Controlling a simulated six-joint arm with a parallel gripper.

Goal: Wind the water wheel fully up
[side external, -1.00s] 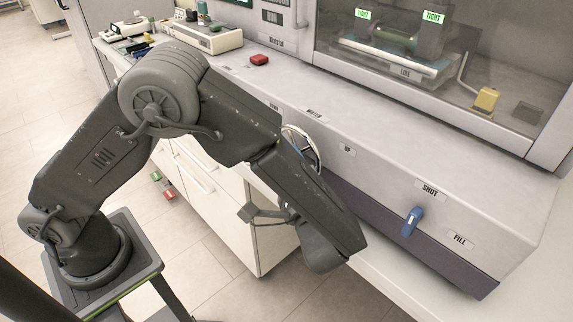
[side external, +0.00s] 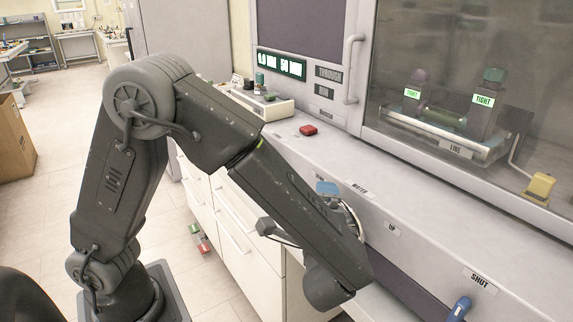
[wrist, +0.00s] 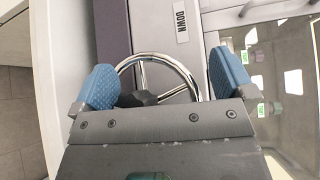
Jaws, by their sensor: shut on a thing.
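The water wheel (wrist: 152,57) is a chrome ring with spokes and a dark middle, on the front of the grey machine. In the side view only part of its rim (side external: 352,212) shows past my arm. My gripper (wrist: 164,80) has two blue pads, one on each side of the wheel, and is shut on it across its width. One blue pad (side external: 327,188) also shows in the side view. The lower part of the wheel is hidden behind my gripper's body. A "DOWN" label (wrist: 181,27) and an "UP" label (side external: 392,229) are near the wheel.
A blue lever (side external: 460,309) is at the lower right under a "SHUT" label (side external: 478,281). A red button (side external: 308,130) sits on the ledge. The glass-fronted chamber (side external: 450,60) rises behind. White drawers (side external: 232,215) stand below my arm.

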